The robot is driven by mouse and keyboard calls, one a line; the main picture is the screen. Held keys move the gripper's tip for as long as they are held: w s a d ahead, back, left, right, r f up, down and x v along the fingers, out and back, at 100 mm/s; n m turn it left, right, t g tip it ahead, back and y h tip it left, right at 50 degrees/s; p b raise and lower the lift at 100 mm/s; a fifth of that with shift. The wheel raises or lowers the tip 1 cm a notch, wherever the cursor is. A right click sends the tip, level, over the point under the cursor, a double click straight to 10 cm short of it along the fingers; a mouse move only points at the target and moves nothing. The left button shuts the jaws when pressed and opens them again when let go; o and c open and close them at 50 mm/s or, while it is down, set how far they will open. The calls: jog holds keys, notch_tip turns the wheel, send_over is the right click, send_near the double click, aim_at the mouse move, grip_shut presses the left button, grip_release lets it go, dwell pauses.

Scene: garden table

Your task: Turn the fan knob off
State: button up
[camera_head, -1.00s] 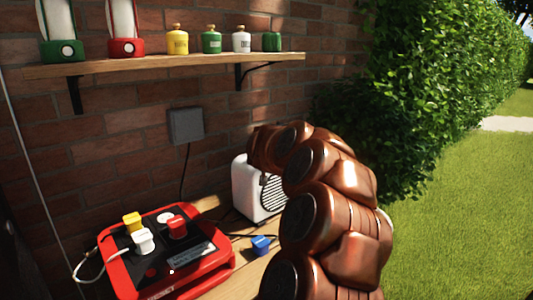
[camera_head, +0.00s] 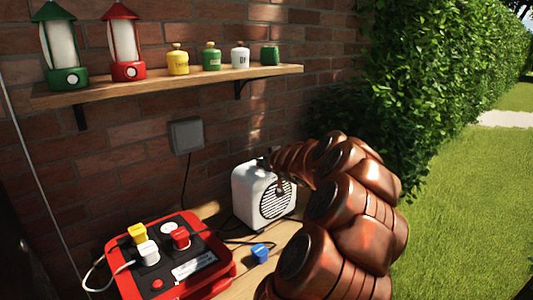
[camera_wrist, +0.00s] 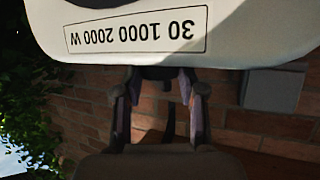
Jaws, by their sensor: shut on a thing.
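The fan (camera_head: 250,194) is a white box with a round dark grille, standing on the wooden table by the brick wall. In the wrist view, its white panel (camera_wrist: 240,42) fills the top, with an upside-down label reading 30 1000 2000 W. My gripper (camera_wrist: 163,78) reaches to the edge of this panel, its two fingers apart with a dark shape between them. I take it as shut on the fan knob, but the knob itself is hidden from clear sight. In the head view my copper-coloured arm comes from the right to the fan's upper edge.
A red power station (camera_head: 126,277) with yellow, white and red plugs stands at the front left. A blue plug (camera_head: 260,252) lies on the table beside it. A grey wall box (camera_head: 187,135) and a shelf (camera_head: 215,81) with lanterns and canisters are above.

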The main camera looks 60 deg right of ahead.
jog(key=shift+d+r+n+t+y+p, duration=0.15)
jog(key=shift+n+t+y+p, duration=0.5)
jog(key=shift+p, duration=3.3)
jog(key=p, duration=0.3)
jog(key=n+y+p, duration=0.1)
jog(key=p, duration=0.2)
jog(key=n+y+p, duration=0.1)
jog(key=p, duration=0.2)
jog(key=shift+s+d+r+t, duration=0.2)
jog(key=shift+d+r+t, duration=0.05)
jog(key=n+y+p, duration=0.2)
jog(key=p, duration=0.4)
jog(key=shift+d+f+t+p, duration=0.1)
jog(key=shift+t+p, duration=0.25)
jog(key=shift+t, duration=0.05)
jog(key=shift+d+f+n+y+p, duration=0.1)
jog(key=shift+f+n+y+p, duration=0.1)
jog(key=shift+n+y+p, duration=0.6)
jog(key=shift+w+n+y+b, duration=0.15)
jog(key=shift+n+y+b, duration=0.2)
jog(key=shift+n+y, duration=1.25)
jog(key=shift+y, duration=0.55)
jog(key=o, duration=1.1)
jog(key=shift+o, duration=0.2)
